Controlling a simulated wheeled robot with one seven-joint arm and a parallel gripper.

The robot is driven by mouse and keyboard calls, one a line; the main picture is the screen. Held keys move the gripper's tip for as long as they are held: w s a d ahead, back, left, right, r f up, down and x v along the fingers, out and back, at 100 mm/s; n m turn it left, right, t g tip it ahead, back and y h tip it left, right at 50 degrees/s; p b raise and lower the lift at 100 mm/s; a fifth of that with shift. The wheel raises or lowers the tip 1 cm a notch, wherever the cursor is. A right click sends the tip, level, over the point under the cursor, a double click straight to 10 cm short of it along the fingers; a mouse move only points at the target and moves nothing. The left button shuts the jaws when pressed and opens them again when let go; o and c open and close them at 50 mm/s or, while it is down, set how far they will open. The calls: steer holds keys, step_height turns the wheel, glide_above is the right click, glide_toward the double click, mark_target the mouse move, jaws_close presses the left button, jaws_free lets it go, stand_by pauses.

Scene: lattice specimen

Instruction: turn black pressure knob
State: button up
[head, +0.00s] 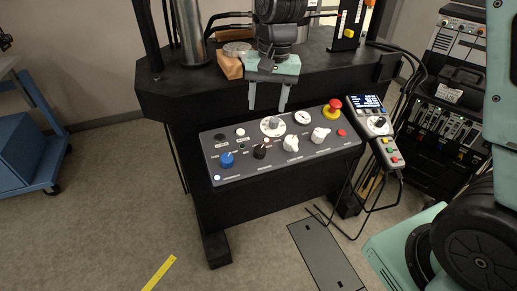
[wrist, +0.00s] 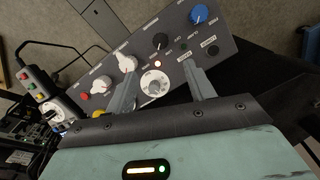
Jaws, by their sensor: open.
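The black knob (head: 260,151) sits on the sloped grey control panel (head: 225,178), between a blue knob (head: 227,158) and a white knob (head: 291,143). My gripper (head: 267,108) is open and empty, its two fingers pointing down above the panel's rear part. In the wrist view the black knob (wrist: 160,41) appears beyond the open fingertips of my gripper (wrist: 158,67), roughly in line with the gap. No finger appears to touch it. The angle of its pointer is too small to read.
A black machine table (head: 165,100) stands behind.

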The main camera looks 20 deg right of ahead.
mark_target(260, 150)
steer(key=f, duration=0.5)
steer(key=a+f, duration=0.1)
steer(key=f, duration=0.8)
steer(key=shift+w+a+f+b, duration=0.2)
steer(key=shift+f+b, duration=0.1)
steer(key=shift+f, duration=0.1)
steer(key=c, duration=1)
